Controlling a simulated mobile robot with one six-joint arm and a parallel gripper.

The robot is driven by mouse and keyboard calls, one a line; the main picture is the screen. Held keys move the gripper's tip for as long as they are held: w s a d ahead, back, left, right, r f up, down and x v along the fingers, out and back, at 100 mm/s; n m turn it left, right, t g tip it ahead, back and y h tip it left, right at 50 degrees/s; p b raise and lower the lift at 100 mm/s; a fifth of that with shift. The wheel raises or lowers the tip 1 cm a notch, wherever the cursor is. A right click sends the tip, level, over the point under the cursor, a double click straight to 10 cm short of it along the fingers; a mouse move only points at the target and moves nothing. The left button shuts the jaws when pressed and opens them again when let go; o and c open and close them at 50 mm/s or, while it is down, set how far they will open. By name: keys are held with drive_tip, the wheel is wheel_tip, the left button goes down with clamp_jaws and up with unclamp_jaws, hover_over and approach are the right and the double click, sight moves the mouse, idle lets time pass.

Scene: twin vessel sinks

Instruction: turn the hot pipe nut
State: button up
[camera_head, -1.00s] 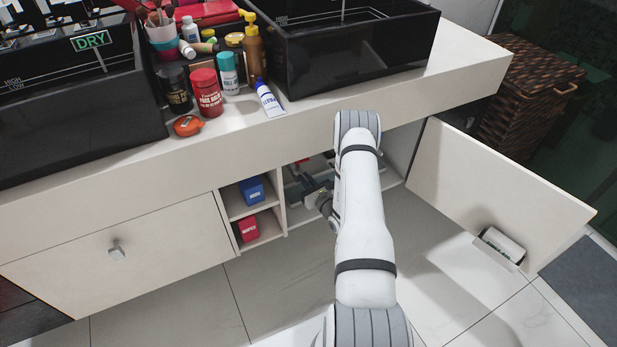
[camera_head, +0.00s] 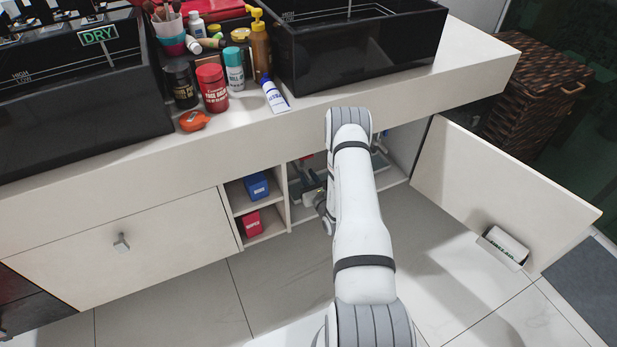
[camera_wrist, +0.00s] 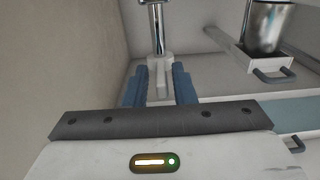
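A chrome vertical pipe (camera_wrist: 157,28) comes down at the top middle of the wrist view. At its lower end is a pale, blocky fitting (camera_wrist: 159,64); I cannot tell whether it is the hot pipe nut. My gripper (camera_wrist: 159,70) has its two blue fingers apart, one on each side of the pale fitting. I cannot see firm contact between fingers and fitting. In the head view my gripper (camera_head: 308,190) is inside the open cabinet, below the counter, partly hidden by my arm. No hot marking is readable.
A metal cylinder (camera_wrist: 266,27) stands at right in the wrist view, near a drawer-like unit with a dark handle (camera_wrist: 273,76). A pale wall is close on the left. In the head view, shelves with a blue box (camera_head: 256,186) and red box (camera_head: 251,223) adjoin the opening; the cabinet door (camera_head: 490,185) hangs open.

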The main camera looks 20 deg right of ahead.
drive_tip(key=shift+o, duration=0.6)
drive_tip(key=shift+s, duration=0.1)
drive_tip(key=s+p, duration=0.1)
drive_tip(key=s, duration=0.6)
drive_tip(key=shift+s+p, duration=0.3)
drive_tip(key=shift+p, duration=0.1)
drive_tip(key=shift+d, duration=0.1)
